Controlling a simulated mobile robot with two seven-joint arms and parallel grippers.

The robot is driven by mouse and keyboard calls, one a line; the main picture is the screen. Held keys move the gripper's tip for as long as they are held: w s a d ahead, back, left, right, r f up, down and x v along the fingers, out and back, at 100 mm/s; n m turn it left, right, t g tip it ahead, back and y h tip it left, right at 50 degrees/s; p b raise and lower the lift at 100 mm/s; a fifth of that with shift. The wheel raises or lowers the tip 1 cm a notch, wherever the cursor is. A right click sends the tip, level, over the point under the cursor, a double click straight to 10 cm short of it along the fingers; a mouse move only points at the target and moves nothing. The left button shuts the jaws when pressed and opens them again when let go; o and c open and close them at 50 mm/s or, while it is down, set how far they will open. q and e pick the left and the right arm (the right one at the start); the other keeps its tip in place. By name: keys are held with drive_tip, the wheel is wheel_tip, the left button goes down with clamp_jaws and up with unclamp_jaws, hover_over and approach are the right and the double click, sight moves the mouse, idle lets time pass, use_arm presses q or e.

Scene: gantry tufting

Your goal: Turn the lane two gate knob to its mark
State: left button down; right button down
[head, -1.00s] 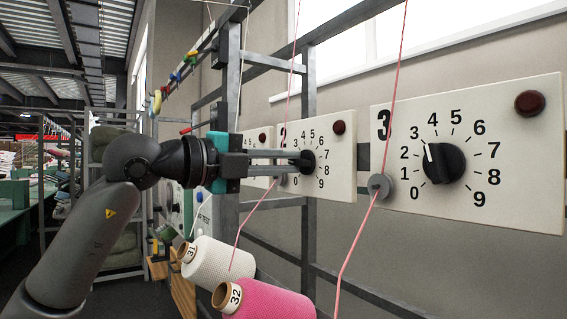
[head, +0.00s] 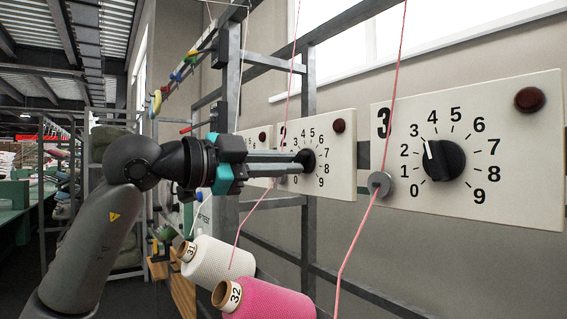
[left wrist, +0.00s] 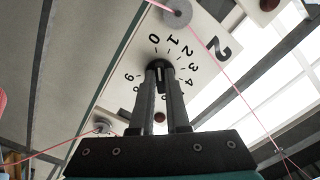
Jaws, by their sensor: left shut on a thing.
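The lane two gate panel (head: 340,185) is a pale plate with a ring of printed numbers around a black knob (head: 309,160). My left gripper (head: 303,160) comes in from the left and its long fingers are shut on this knob. In the left wrist view the two fingers (left wrist: 162,72) reach up to the dark knob (left wrist: 158,63), with the large 2 and numbers around it upside down or tilted. The fingers cover much of the knob, and I cannot tell which number its pointer faces. My right gripper is not in view.
The lane three panel (head: 540,175) on the right has a black knob (head: 443,160) and a red lamp (head: 529,99). Pink yarn (head: 358,235) runs past the panels through a grey guide (head: 380,184). A metal frame post (head: 230,90) rises beside my gripper.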

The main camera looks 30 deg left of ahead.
use_arm(q)
drive_tip(key=shift+n, duration=0.5)
drive_tip(key=c, duration=0.9)
unclamp_jaws()
drive_tip(key=shift+s, duration=0.1)
drive_tip(key=b+v, duration=0.5)
drive_tip(key=v, duration=1)
drive_tip(key=shift+b, duration=0.35)
